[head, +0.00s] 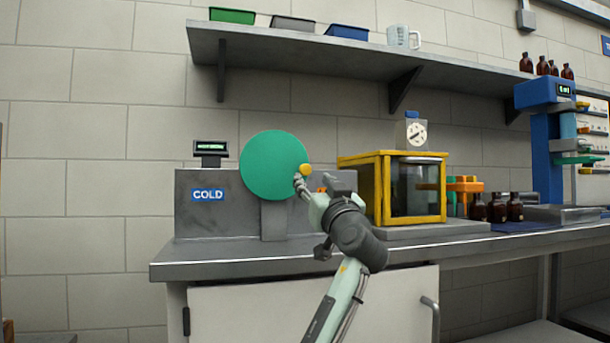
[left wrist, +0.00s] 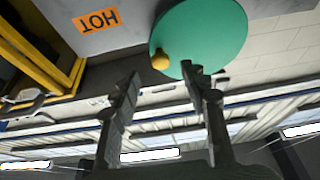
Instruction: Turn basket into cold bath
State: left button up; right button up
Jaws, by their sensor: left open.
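A green disc (head: 272,165) with a yellow knob (head: 306,169) at its right edge stands upright on a grey post at the grey bath housing. The housing bears a blue COLD label (head: 208,195) left of the disc. The left wrist view shows an orange HOT label (left wrist: 97,20) on the other side. My left gripper (head: 300,183) is at the knob. In the left wrist view its two fingers (left wrist: 160,76) are apart, with the knob (left wrist: 160,61) just beyond and between the tips. No contact can be made out. I cannot make out a basket. My right gripper is out of view.
A yellow-framed box (head: 383,190) with a dark window stands right of my arm, a clear bottle (head: 412,132) on top. Brown bottles (head: 497,208) stand farther right. A shelf (head: 300,45) with trays overhangs the bench (head: 200,262). The bench front left is clear.

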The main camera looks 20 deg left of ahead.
aim_at(306, 172)
pick_arm(q)
jog(key=x, duration=0.6)
jog(key=shift+f, duration=0.1)
jog(key=shift+c, duration=0.6)
grip_shut()
